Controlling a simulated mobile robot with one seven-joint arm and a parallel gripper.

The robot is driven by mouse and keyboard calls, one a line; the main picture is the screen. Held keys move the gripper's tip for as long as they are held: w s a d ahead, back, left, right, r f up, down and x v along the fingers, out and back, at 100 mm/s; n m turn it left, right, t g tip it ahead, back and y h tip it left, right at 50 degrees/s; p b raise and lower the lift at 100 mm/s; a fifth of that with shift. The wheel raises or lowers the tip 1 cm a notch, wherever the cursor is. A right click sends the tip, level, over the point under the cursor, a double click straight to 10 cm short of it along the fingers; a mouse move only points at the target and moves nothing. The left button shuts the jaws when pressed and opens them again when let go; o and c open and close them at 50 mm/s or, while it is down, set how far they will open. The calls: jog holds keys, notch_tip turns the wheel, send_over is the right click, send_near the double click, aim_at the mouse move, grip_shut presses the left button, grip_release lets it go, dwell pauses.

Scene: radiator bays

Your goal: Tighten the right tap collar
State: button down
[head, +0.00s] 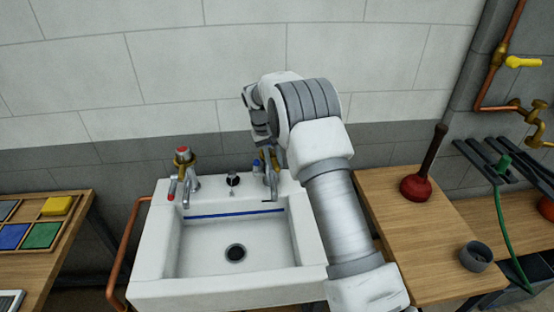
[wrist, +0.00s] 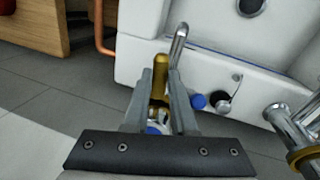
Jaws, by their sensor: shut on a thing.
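The white sink (head: 147,287) has two chrome taps. The right tap (head: 272,180) stands at the back right of the rim, partly hidden behind my arm in the head view. In the wrist view its chrome spout (wrist: 178,45) rises beyond my fingers. The brass right tap collar (wrist: 159,82) sits between the fingers of my gripper (wrist: 160,85), which is shut on it. Some blue and white of the tap shows below the collar, near the gripper's base. The left tap (head: 187,178) has a red top and a brass collar; it also shows at the wrist view's right edge (wrist: 303,140).
A black plug (head: 232,179) and a small blue cap (wrist: 198,101) sit on the rim between the taps. A wooden bench (head: 385,215) at right holds a plunger (head: 418,185) and a grey cup (head: 476,257). A copper pipe (head: 120,250) runs along the sink's left.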

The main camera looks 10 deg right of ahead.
jog(key=shift+a+m, duration=0.45)
jog(key=shift+m, duration=0.25)
jog(key=shift+a, duration=0.1)
jog(key=c, duration=0.7)
grip_release()
jog(key=shift+c, duration=0.2)
jog(key=shift+r, duration=0.1)
jog(key=a+r+p, duration=0.1)
jog(key=a+r, duration=0.2)
jog(key=r, duration=1.4)
jog(key=shift+a, duration=0.2)
